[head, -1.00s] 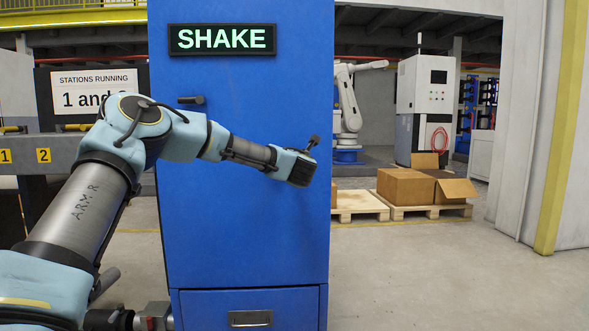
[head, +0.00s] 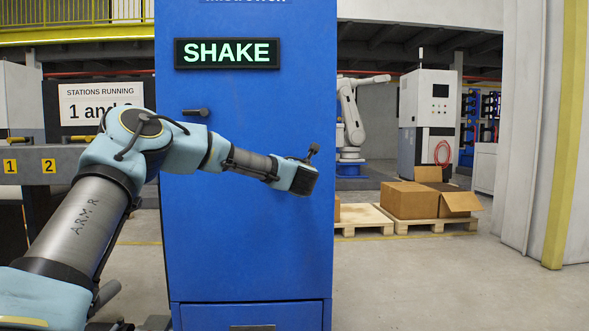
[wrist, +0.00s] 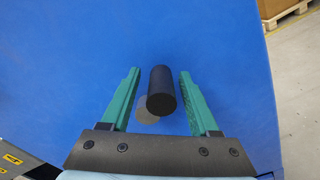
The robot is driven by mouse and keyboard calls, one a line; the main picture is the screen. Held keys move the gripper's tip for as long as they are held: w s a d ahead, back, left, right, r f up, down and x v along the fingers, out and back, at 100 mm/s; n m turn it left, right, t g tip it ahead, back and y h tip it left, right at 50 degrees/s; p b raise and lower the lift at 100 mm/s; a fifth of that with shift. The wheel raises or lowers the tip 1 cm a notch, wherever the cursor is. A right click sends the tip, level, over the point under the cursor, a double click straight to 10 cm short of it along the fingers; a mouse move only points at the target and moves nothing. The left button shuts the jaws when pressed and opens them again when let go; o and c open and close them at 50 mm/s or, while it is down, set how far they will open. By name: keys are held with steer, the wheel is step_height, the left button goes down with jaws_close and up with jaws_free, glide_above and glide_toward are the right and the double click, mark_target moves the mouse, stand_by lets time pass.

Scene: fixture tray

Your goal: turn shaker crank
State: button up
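A tall blue cabinet (head: 250,240) with a lit "SHAKE" sign (head: 228,53) fills the middle of the head view. A short dark handle (head: 197,112) sticks out of its front at the upper left. In the wrist view, a black cylindrical grip (wrist: 161,92) stands out from the blue face, with a grey round patch (wrist: 146,109) beside its base. My gripper (wrist: 157,85) is open, its green fingers on either side of the black grip with gaps on both sides. In the head view my wrist hides the fingers and this grip.
A drawer (head: 290,316) sits low in the cabinet. Cardboard boxes (head: 410,200) on pallets (head: 400,226) stand behind at the right, near a white robot arm (head: 350,112). A numbered rail (head: 60,160) is at the left.

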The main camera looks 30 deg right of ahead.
steer(key=v, duration=1)
steer(key=shift+s, duration=0.35)
steer(key=shift+a, duration=0.15)
